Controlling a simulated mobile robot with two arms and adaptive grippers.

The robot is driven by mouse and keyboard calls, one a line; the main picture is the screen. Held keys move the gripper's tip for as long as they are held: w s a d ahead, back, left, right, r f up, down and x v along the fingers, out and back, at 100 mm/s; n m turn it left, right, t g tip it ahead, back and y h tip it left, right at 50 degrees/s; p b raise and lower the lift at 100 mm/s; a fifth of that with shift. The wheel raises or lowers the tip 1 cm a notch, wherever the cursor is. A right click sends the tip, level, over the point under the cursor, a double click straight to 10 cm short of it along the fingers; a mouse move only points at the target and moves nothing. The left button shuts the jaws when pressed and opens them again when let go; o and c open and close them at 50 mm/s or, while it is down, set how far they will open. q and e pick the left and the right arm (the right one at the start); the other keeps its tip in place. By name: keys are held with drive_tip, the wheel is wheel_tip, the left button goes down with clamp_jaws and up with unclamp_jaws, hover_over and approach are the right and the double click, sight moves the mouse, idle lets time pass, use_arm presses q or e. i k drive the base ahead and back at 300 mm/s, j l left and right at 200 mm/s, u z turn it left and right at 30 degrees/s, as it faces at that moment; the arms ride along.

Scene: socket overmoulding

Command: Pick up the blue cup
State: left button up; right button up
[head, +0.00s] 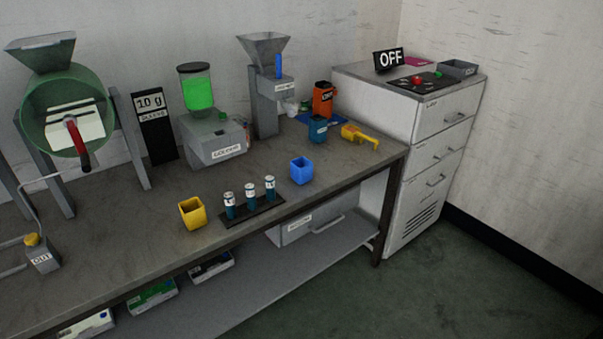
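The blue cup (301,171) is a small, square, open-topped cup. It stands upright on the grey workbench (140,215), near its front edge, right of the rack with several small vials. Nothing covers it and nothing touches it. A darker blue-teal container (318,130) stands further back, beside an orange one. Neither of my grippers shows in the head view.
A yellow cup (192,213) and the vial rack (252,212) stand left of the blue cup. A yellow scoop-like tool (360,136) lies behind right. A dispenser with green liquid (212,130) and a hopper machine (265,90) stand at the back. A grey cabinet (410,150) stands right.

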sight(302, 170)
drive_tip(key=i+l, duration=0.7)
drive_tip(key=l, duration=0.1)
